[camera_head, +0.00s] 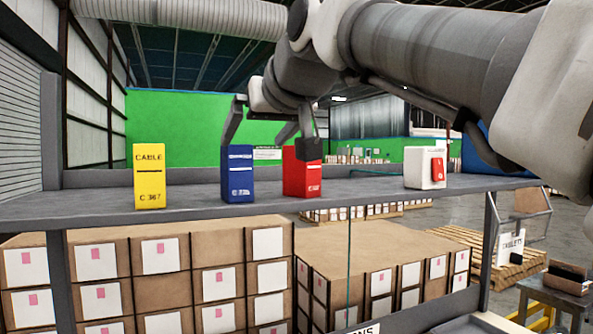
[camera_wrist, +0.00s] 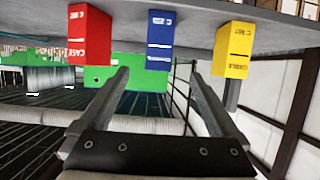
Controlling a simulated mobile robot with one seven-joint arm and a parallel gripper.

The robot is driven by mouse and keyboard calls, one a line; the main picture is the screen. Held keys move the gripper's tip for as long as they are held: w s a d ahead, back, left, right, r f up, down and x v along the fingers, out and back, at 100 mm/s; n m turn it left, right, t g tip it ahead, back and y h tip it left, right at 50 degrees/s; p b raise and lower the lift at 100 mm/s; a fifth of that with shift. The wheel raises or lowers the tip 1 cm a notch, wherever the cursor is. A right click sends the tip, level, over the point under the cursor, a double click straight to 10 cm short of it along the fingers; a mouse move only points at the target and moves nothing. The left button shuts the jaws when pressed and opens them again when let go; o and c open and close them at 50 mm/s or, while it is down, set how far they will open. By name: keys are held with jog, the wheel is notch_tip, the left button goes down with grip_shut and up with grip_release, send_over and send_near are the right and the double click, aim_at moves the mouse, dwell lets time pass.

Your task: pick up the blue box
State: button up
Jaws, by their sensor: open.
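The blue box (camera_head: 238,174) stands upright on the grey shelf, between the yellow box (camera_head: 149,176) and the red box (camera_head: 302,172).
The red box (camera_wrist: 89,36) and yellow box (camera_wrist: 233,49) flank the blue one in the wrist view. A white box with a red patch (camera_head: 425,167) stands farther right on the shelf (camera_head: 370,192). Stacked cartons (camera_head: 165,275) lie below. The shelf between yellow and blue is clear.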

aim_at(236, 166)
jog(key=p+x, duration=0.4)
jog(key=x, duration=1.1)
jog(key=shift+d, duration=0.1)
grip_shut()
jog(key=shift+r, duration=0.1)
